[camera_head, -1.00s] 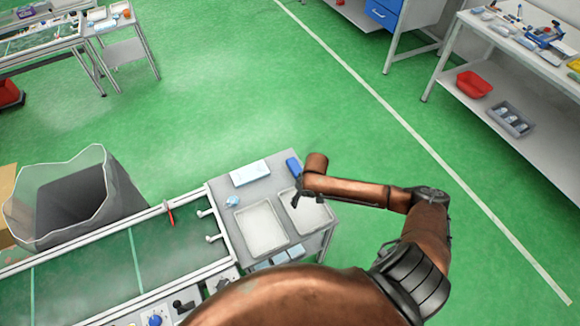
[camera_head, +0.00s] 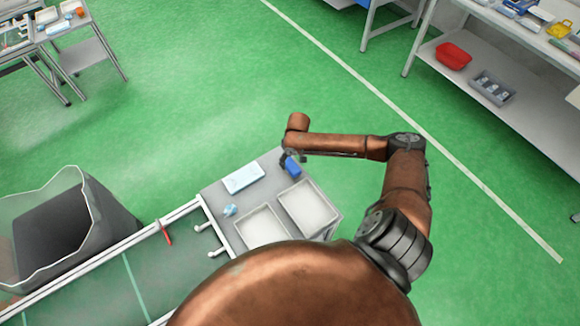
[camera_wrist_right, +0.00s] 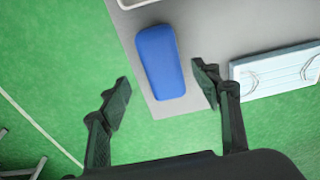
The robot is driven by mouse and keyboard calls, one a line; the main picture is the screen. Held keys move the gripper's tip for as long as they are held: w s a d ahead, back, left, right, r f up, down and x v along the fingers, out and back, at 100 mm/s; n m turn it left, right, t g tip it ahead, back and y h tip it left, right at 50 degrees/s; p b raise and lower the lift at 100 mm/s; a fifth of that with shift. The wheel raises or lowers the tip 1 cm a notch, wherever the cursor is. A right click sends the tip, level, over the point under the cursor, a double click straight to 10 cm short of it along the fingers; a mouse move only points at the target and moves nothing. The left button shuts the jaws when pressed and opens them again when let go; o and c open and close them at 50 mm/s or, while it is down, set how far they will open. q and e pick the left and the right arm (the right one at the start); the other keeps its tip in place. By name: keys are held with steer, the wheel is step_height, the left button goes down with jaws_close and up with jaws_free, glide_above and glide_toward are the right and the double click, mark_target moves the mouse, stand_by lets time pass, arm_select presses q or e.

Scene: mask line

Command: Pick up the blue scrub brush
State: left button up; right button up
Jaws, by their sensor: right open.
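The blue scrub brush (camera_wrist_right: 161,62) lies on the grey table top near its edge in the right wrist view; it shows as a plain blue block with rounded ends. In the head view the brush (camera_head: 292,167) is at the table's far corner, partly hidden by my right gripper (camera_head: 287,158). In the wrist view my right gripper (camera_wrist_right: 160,88) is open, its two fingers spread to either side of the brush's near end. No finger visibly touches the brush. My left gripper is not in view.
A light blue mask pack (camera_head: 243,178) lies left of the brush and also shows in the wrist view (camera_wrist_right: 278,72). Two white-lined trays (camera_head: 308,207) and (camera_head: 263,228) sit on the table. A conveyor (camera_head: 145,262) and a grey bin (camera_head: 65,220) stand left.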

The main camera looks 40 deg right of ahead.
mark_target(291, 164)
steer(key=f, duration=0.3)
steer(key=f+b, duration=0.1)
steer(key=shift+w+a+f, duration=0.2)
steer(key=shift+w+f, duration=0.1)
steer(key=shift+w, duration=0.05)
steer(key=shift+w+f, duration=0.1)
steer(key=shift+f, duration=0.05)
steer(key=c, duration=0.8)
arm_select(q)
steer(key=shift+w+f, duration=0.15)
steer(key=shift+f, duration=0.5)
arm_select(e)
steer(key=c, duration=0.5)
